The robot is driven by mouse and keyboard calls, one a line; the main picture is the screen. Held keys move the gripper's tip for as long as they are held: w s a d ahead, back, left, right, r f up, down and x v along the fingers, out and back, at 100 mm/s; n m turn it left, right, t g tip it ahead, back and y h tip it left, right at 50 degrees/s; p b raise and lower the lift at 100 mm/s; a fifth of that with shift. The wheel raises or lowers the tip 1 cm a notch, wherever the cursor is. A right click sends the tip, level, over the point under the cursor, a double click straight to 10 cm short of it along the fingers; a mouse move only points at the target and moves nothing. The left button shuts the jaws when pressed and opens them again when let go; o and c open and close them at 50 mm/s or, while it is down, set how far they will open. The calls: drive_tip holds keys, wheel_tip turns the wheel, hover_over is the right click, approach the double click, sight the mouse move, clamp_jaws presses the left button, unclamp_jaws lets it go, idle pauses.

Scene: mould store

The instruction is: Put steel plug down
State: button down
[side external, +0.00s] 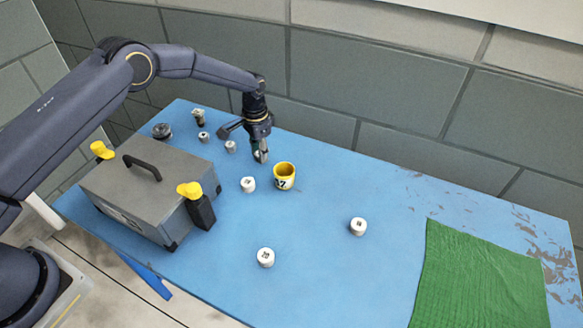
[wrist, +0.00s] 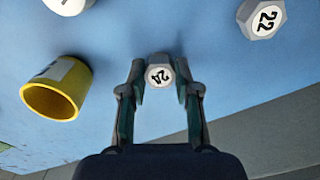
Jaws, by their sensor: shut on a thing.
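My gripper (side external: 261,155) points down over the blue table, just behind and left of a yellow cup. In the wrist view its two fingers (wrist: 159,85) are shut on a steel plug (wrist: 159,73), a grey hexagonal piece with a white face that seems to read 24. In the side view the plug is mostly hidden by the fingers. The fingertips are close to the table top; I cannot tell whether the plug touches it.
The yellow cup (side external: 284,170) stands close by; it also shows in the wrist view (wrist: 50,101). Another plug (wrist: 262,19) reads 22. White-topped plugs (side external: 248,184) (side external: 266,257) (side external: 358,226) stand around. A grey toolbox (side external: 120,190) is left, a green cloth (side external: 480,280) right. The middle right is mostly clear.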

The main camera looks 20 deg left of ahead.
drive_tip(key=shift+f, duration=0.1)
drive_tip(key=c, duration=0.8)
unclamp_jaws()
drive_tip(key=shift+c, duration=0.2)
drive_tip(key=s+a+r+n+t, duration=0.1)
drive_tip(key=s+a+r, duration=0.15)
drive_tip(key=r, duration=1.05)
drive_tip(key=s+a+r+t, duration=0.1)
drive_tip(key=s+r, duration=0.3)
drive_tip(key=r, duration=0.9)
drive_tip(key=s+a+r+n+t, duration=0.1)
drive_tip(key=s+a+r, duration=0.15)
drive_tip(key=s, duration=0.45)
drive_tip(key=s+a+r+n+t, duration=0.1)
drive_tip(key=s+r, duration=0.3)
drive_tip(key=s, duration=0.2)
drive_tip(key=s+a+r+n, duration=0.2)
drive_tip(key=s+r, duration=0.2)
drive_tip(key=s, duration=0.3)
drive_tip(key=s+a+f+n+t, duration=0.1)
drive_tip(key=s+f, duration=0.2)
drive_tip(key=s, duration=0.6)
drive_tip(key=shift+f+t, duration=0.25)
drive_tip(key=shift+t, duration=0.05)
